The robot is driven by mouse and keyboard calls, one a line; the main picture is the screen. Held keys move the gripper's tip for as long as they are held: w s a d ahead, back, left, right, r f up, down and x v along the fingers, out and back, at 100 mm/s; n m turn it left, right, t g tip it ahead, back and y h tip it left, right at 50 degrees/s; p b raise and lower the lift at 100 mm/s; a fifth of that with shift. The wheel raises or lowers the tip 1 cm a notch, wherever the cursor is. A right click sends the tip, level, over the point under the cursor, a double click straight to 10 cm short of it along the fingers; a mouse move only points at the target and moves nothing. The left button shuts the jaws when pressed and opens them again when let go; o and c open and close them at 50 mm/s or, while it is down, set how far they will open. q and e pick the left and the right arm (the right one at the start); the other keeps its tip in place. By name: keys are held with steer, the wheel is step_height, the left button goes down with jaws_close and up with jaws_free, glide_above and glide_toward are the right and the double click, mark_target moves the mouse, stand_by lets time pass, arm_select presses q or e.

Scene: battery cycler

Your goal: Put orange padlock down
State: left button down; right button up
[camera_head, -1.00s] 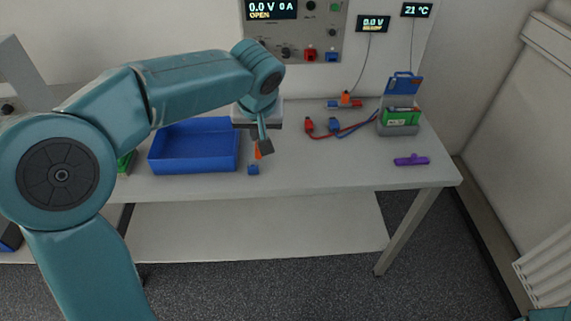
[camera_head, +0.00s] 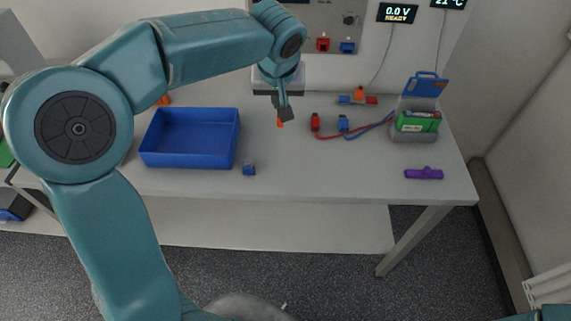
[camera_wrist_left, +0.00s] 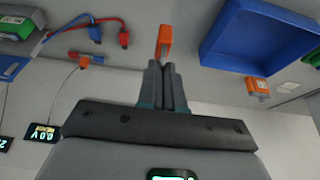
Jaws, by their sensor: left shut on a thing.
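My left gripper (camera_head: 284,110) is shut on the orange padlock (camera_head: 281,122), whose small orange end shows below the fingertips in the head view. In the left wrist view the padlock (camera_wrist_left: 165,37) sticks out beyond the closed fingers (camera_wrist_left: 165,80). It is over the table (camera_head: 305,172), between the blue tray and the red and blue leads. I cannot tell whether it touches the tabletop. My right gripper is not in view.
A blue tray (camera_head: 187,162) stands to the left, a small blue object (camera_head: 249,169) near the front. Red (camera_head: 315,123) and blue (camera_head: 343,124) connectors lie to the right, before a battery holder (camera_head: 413,134). A purple object (camera_head: 424,173) lies near the right edge.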

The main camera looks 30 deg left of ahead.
arm_select(q)
steer(key=f, duration=1.9)
steer(key=shift+s+d+f, duration=0.15)
steer(key=shift+s, duration=0.3)
steer(key=shift+b, duration=0.35)
steer(key=c, duration=1.3)
jaws_free()
steer(key=shift+w, duration=0.15)
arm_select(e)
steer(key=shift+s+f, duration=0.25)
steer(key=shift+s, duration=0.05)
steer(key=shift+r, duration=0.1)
